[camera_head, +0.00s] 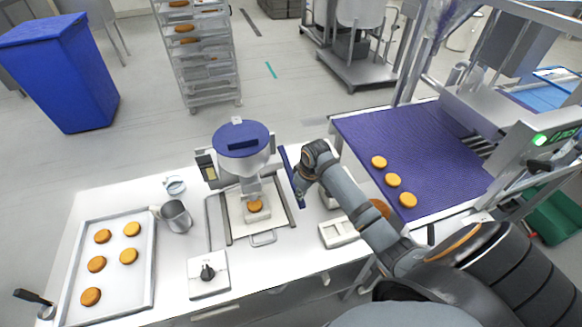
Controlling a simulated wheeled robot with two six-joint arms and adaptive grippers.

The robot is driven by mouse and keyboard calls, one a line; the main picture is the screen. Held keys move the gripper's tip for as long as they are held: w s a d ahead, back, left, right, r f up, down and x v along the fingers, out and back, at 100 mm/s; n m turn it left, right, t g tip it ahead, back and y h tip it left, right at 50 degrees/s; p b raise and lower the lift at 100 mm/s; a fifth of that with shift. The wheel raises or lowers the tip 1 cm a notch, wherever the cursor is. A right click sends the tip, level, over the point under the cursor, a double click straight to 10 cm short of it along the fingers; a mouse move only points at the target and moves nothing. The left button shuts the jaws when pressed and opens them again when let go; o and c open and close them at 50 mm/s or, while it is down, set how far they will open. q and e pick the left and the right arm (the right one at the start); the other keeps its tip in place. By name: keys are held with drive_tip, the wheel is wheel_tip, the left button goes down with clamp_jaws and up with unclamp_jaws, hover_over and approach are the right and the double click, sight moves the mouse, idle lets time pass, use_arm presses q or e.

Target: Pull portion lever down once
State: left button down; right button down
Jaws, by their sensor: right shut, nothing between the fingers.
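The portioning machine (246,168) stands on the white table, with a blue-lidded hopper on top. A golden round (255,206) sits under its nozzle. A long, thin dark blue bar, which looks like the portion lever (287,168), stands at the machine's right side, slightly tilted. My right gripper (301,188) is shut and empty, close beside the bar on its right. I cannot tell whether they touch, and the arm partly hides that area. My left gripper is not in view.
A tray (147,262) with several rounds lies at the left, near a metal jug (176,216). A knob box (208,275) stands in front. A purple conveyor belt (425,140) with three rounds is at the right. A white divided holder (338,232) lies near my forearm.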

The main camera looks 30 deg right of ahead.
drive_tip(key=shift+f, duration=0.1)
idle(0.4)
wheel_tip(320, 180, up, 4)
drive_tip(key=p, duration=0.3)
drive_tip(key=shift+f+p, duration=0.15)
drive_tip(key=shift+p, duration=0.2)
drive_tip(key=shift+b, duration=0.35)
wheel_tip(320, 180, up, 11)
drive_tip(key=shift+r, duration=0.2)
drive_tip(key=shift+s+f, duration=0.1)
idle(0.3)
